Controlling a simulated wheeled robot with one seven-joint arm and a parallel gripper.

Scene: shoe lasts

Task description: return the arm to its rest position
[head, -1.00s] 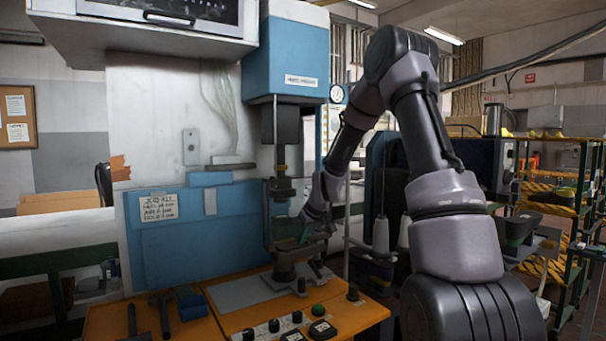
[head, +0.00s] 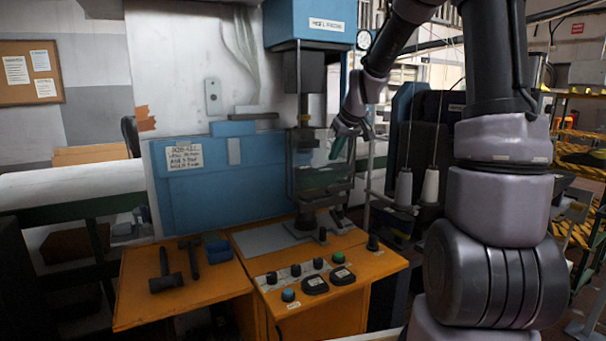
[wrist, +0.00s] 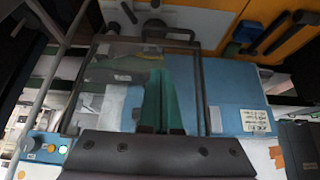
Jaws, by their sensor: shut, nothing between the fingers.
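My gripper (head: 338,148) is up beside the right edge of the blue press (head: 308,22), a little above the press's clear guard (head: 322,190). In the wrist view, its green fingers (wrist: 160,98) are together with nothing between them. They point toward the clear guard panel (wrist: 102,75), and I cannot tell the gap to it. My arm (head: 500,140) rises at the right of the head view and bends over toward the press. Its upper bend is cut off by the top edge.
An orange bench (head: 340,285) carries control knobs, a hammer (head: 165,275) and a blue block (head: 218,250). Thread cones (head: 430,185) stand between the press and my arm. Yellow-and-black striped shelving (head: 580,165) is at the right. Space above the bench's left part is clear.

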